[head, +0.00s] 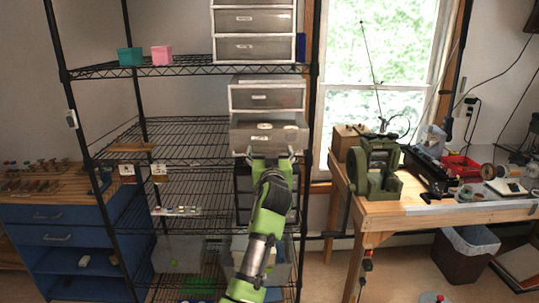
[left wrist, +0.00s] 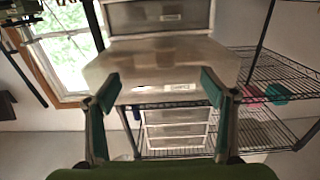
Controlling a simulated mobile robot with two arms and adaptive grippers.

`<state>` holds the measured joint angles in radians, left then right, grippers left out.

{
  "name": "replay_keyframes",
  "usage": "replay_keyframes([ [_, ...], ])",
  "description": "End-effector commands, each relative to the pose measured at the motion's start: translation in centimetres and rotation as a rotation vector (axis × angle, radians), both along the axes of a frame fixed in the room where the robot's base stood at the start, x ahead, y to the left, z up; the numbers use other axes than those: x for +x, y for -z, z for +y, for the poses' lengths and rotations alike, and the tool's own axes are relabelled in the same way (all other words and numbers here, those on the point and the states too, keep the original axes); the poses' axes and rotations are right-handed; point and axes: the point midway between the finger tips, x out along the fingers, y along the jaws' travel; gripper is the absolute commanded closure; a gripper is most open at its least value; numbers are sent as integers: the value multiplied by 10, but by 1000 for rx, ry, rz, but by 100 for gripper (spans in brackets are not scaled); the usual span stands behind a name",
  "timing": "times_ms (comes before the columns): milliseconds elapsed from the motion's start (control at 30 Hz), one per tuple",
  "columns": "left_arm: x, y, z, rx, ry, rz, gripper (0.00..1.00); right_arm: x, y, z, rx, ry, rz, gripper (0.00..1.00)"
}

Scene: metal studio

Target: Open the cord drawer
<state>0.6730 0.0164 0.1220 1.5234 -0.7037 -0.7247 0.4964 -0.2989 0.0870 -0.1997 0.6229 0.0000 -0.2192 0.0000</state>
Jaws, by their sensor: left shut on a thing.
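The cord drawer (head: 291,139) appears to be the lower, grey see-through drawer of the small white unit on the middle wire shelf. Its front seems to stand somewhat forward of the drawer above it (head: 290,98). My left gripper (head: 270,157) is at the drawer's front lower edge and is shut on it. In the left wrist view, which is upside down, a large pale grey panel, seemingly this drawer (left wrist: 150,65), fills the middle, with a pale label on it. The gripper's two fingers (left wrist: 162,88) reach its edge. The exact contact is hard to see. My right gripper is not in view.
Another white drawer unit (head: 254,47) stands on the top shelf beside pink (head: 161,55) and teal (head: 130,56) boxes. A workbench (head: 430,212) with a green machine (head: 376,167) stands to the right. Blue drawers (head: 60,238) stand at left. Black shelf posts flank the unit.

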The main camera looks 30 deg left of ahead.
Motion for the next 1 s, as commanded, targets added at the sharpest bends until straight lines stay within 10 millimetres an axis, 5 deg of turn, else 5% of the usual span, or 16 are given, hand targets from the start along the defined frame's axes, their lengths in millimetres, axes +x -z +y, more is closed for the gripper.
replay_keyframes([
  [233,0,0,0,0,-1,0,62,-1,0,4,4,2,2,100],
  [267,0,0,0,1,-1,-1,19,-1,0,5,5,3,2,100],
  [300,0,0,0,0,-1,0,8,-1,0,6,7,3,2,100],
  [733,-3,0,-2,1,0,-1,7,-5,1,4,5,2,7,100],
  [1000,-37,2,-24,-2,2,-1,7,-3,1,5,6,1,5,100],
])
